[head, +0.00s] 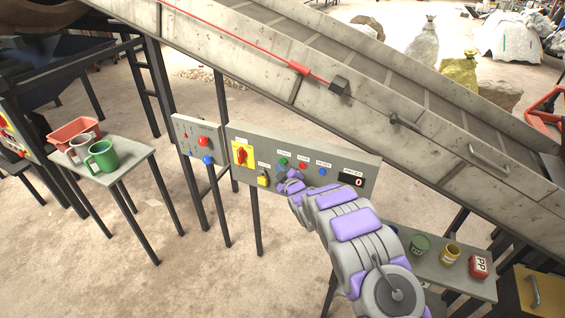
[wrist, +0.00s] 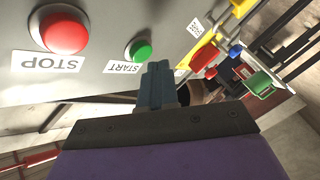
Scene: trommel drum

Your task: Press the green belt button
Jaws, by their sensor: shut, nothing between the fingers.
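The green button (head: 283,161), labelled START, is on the grey control panel (head: 345,161) in front of me. It also shows large in the wrist view (wrist: 138,50), where the panel appears upside down. My gripper (wrist: 157,68) is shut and empty. Its fingertips are close to the green button, just beside it in the wrist view; I cannot tell whether they touch it. In the head view my gripper (head: 281,180) is in front of the panel, slightly below the green button.
The red STOP button (wrist: 65,32) is beside the green one, with a blue button (head: 322,171) further right. A yellow-backed red switch (head: 242,154) is to the left. An inclined conveyor (head: 360,105) runs above the panel. A side table (head: 125,165) holds a green mug (head: 103,157).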

